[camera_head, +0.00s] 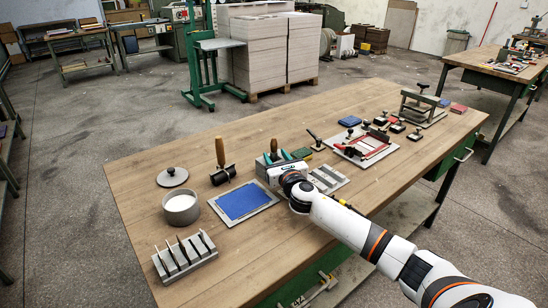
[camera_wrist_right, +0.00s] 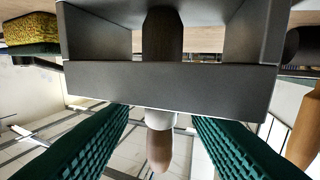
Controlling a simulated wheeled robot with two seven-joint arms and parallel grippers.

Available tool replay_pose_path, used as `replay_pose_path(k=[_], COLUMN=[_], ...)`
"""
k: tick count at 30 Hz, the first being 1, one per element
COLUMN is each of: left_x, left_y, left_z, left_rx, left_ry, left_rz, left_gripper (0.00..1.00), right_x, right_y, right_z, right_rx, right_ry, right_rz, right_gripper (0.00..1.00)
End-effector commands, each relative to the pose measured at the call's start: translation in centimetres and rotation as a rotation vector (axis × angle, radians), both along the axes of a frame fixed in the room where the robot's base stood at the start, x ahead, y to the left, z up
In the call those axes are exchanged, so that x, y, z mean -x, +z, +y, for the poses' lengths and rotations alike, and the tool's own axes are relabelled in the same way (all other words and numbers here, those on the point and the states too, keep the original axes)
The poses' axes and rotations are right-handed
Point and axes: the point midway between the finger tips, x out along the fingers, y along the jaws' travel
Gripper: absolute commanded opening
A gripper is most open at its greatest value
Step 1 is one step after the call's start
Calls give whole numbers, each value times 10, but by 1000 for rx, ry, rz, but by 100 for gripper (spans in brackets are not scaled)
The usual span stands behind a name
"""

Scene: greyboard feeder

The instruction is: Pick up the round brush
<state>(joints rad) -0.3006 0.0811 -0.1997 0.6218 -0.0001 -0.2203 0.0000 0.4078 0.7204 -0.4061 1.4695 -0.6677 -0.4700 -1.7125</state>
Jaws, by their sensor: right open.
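The round brush stands in a dark grey holder. In the right wrist view the handle (camera_wrist_right: 159,148), with a white collar, shows between the green ribbed fingers of the right gripper (camera_wrist_right: 160,140). There is a gap on each side, and the fingers are open. The grey holder (camera_wrist_right: 165,88) crosses in front of the brush and hides part of it. My left gripper is not in view.
On the wooden bench (camera_head: 140,205), a roller (camera_head: 222,172) with an upright wooden handle stands left of the gripper. A slotted grey plate (camera_head: 328,179) lies right.

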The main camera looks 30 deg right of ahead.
Motion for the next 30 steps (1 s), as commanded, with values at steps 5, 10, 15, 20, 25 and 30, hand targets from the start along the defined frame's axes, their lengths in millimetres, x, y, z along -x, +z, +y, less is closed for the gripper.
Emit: replay_pose_path(k=[5,10,15,20,25,30], left_x=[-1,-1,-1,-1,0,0], left_y=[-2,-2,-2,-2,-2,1], left_z=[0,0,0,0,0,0], left_rx=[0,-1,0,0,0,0], left_ry=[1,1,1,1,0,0], left_rz=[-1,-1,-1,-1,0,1], left_gripper=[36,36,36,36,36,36], right_x=[-18,-20,-20,-20,-20,-20], right_y=[0,0,0,0,0,7], right_z=[-4,-4,-4,-4,-5,-5], right_rx=[-1,0,0,0,0,1], right_ry=[0,1,1,1,1,1], right_rz=[0,0,1,1,0,-2], right_gripper=[44,44,31,5,0,0])
